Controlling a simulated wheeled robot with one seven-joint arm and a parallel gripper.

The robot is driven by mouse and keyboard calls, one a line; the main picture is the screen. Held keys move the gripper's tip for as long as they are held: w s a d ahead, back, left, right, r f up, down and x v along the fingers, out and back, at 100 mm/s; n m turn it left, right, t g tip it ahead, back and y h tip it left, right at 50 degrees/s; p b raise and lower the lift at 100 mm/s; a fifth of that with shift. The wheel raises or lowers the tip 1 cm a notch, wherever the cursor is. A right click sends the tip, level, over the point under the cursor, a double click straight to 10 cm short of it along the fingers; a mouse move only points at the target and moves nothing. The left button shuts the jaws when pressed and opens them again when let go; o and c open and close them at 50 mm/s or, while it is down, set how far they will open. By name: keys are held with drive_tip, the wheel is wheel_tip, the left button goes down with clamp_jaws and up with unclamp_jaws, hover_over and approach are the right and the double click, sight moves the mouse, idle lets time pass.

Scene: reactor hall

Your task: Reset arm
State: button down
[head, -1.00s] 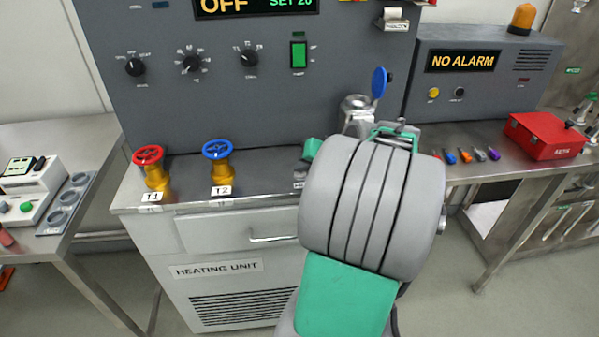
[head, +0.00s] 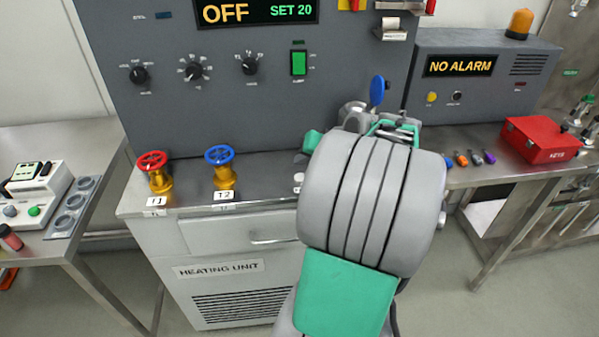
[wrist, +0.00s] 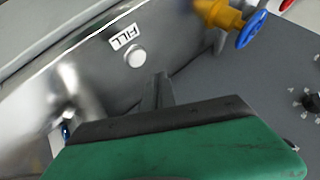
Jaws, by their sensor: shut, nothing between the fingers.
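My gripper (wrist: 160,88) shows in the wrist view as a dark finger shape beyond its green and black housing. It is shut and empty, above the metal top of the heating unit. A FILL label (wrist: 125,37) and a round white button (wrist: 135,57) lie just beyond it, apart from the fingers. In the head view my arm is folded up in front of the heating unit (head: 218,268), and its thick grey link hides the gripper.
Red valve T1 (head: 152,161) and blue valve T2 (head: 219,155) stand on the unit's top. A red keys box (head: 541,139) is on the right bench. The left bench holds a small device (head: 37,190).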

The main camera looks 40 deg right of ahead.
wheel_tip(320, 180, up, 3)
drive_tip(key=shift+f+p, duration=0.2)
drive_tip(key=shift+p, duration=0.6)
drive_tip(key=shift+f, duration=0.1)
drive_tip(key=shift+a, duration=0.1)
